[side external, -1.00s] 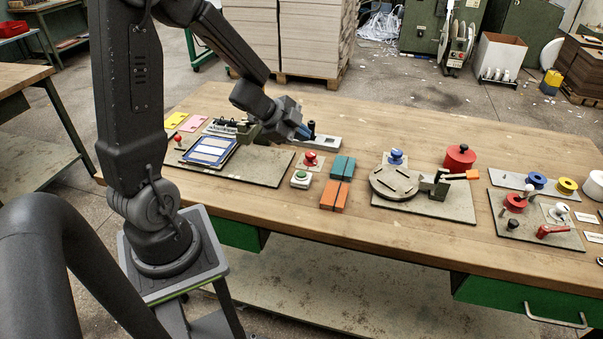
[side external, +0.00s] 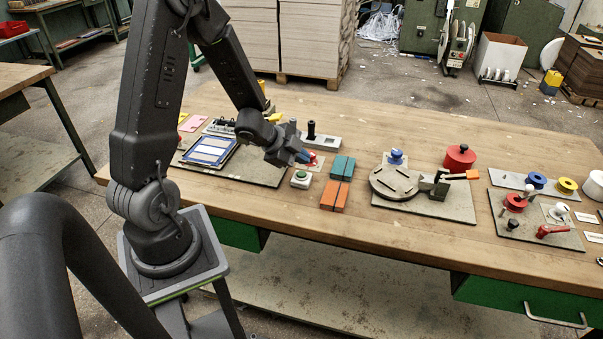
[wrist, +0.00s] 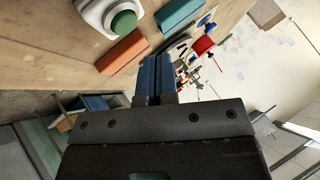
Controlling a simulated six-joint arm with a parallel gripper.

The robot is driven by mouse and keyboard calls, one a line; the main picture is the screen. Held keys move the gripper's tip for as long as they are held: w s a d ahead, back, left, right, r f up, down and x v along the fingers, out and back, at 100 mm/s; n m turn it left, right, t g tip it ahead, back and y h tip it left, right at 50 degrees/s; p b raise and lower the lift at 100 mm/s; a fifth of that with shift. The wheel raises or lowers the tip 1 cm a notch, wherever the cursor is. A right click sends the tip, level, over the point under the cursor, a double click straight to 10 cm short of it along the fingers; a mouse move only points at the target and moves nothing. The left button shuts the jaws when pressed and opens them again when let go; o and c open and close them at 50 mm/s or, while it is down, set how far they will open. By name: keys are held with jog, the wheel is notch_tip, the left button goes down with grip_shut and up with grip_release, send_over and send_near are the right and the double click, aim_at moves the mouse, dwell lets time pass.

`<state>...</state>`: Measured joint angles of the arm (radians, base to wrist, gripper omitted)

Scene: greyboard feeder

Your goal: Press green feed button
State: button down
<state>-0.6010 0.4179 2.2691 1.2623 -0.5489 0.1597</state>
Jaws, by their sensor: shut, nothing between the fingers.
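The green feed button (side external: 301,174) sits in a small white housing on the bench's front part. It also shows at the top of the wrist view (wrist: 123,21). My gripper (side external: 307,157) is shut and empty, with blue fingers (wrist: 155,76) together. In the side view it hangs just behind the green button, over the red button (side external: 313,161), which it partly hides. The fingers look apart from the green button; their exact height above the bench is hard to tell.
Teal and orange blocks (side external: 334,196) lie right of the button. A board with a blue-framed panel (side external: 209,150) lies left. Further right are a round fixture (side external: 395,184), a red drum (side external: 460,157) and a board with knobs. Bare bench lies in front of the blocks.

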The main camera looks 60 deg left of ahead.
aim_at(301, 175)
jog(key=shift+f, duration=0.9)
dwell(1.4)
jog(key=shift+f, duration=0.4)
jog(key=shift+f, duration=0.45)
dwell(0.6)
jog(key=shift+r, duration=0.85)
jog(key=shift+r, duration=2.55)
